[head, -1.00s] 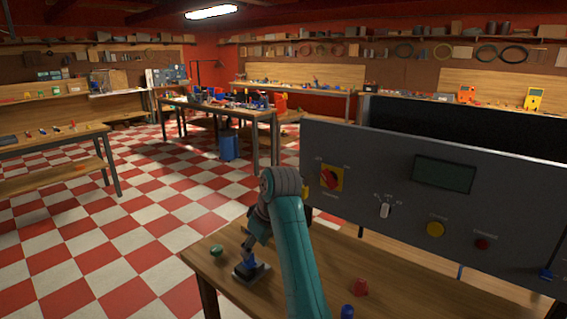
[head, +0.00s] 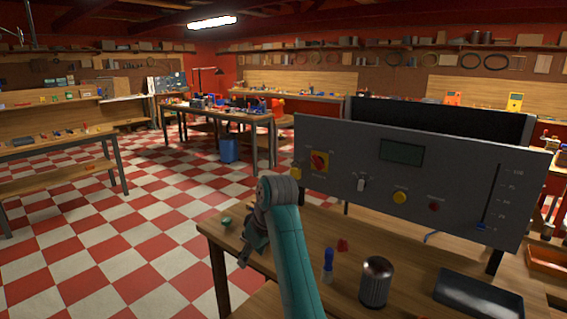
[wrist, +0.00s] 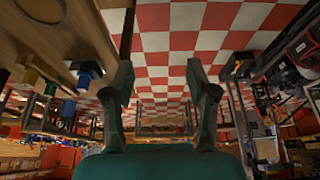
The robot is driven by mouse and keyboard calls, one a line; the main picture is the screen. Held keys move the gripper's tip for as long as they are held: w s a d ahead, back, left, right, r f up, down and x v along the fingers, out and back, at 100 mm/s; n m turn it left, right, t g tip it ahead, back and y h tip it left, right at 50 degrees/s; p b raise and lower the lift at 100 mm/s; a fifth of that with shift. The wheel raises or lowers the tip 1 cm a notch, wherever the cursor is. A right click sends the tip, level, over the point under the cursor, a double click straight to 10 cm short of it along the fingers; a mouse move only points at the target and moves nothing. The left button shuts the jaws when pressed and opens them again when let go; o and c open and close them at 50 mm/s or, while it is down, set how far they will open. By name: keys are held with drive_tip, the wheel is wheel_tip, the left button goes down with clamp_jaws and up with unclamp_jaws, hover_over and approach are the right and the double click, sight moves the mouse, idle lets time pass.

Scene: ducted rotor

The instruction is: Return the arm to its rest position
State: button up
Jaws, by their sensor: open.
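My teal arm reaches over the wooden workbench (head: 400,292) in the head view, bent at the grey joint. My gripper (head: 245,258) hangs at the bench's left edge, partly hidden by the arm. In the wrist view my gripper (wrist: 160,80) has its two dark fingers wide apart, with only checkered floor between them and nothing held. To the left of the fingers, a small blue piece (wrist: 84,80) is at the bench, apart from the gripper.
A grey control panel (head: 330,180) stands along the bench. A blue-handled tool (head: 328,262), a red piece (head: 342,245), a metal can (head: 376,281), a dark tray (head: 478,297) and a green piece (head: 226,221) are on the bench. Checkered floor lies open at left.

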drive_tip(key=s+d+f+m+t, duration=0.1)
drive_tip(key=s+d+f, duration=0.15)
drive_tip(key=f, duration=0.55)
drive_tip(key=s+d+f+m+t, duration=0.1)
drive_tip(key=s+d+f, duration=0.15)
drive_tip(key=f, duration=0.55)
drive_tip(key=s+d+f+m+t, duration=0.1)
drive_tip(key=s+d+f, duration=0.15)
drive_tip(key=f, duration=0.55)
drive_tip(key=s+d+f+m+t+h, duration=0.1)
drive_tip(key=s+d+f+m+t, duration=0.1)
drive_tip(key=s+d+f, duration=0.5)
drive_tip(key=s+d+f+m+t, duration=0.1)
drive_tip(key=s+d+f, duration=0.3)
drive_tip(key=s, duration=0.6)
drive_tip(key=s+d+r+m+t+h, duration=0.1)
drive_tip(key=s+d+t, duration=0.15)
drive_tip(key=s, duration=0.75)
drive_tip(key=s+d+r+m+t, duration=0.1)
drive_tip(key=s+d+r+m, duration=0.15)
drive_tip(key=s, duration=0.75)
drive_tip(key=s+d+r+t+h, duration=0.1)
drive_tip(key=s+d+r+t, duration=0.1)
drive_tip(key=s+r, duration=1.3)
drive_tip(key=shift+s+d+r+m+h, duration=0.3)
drive_tip(key=shift+d+m, duration=0.15)
drive_tip(key=shift+d, duration=0.1)
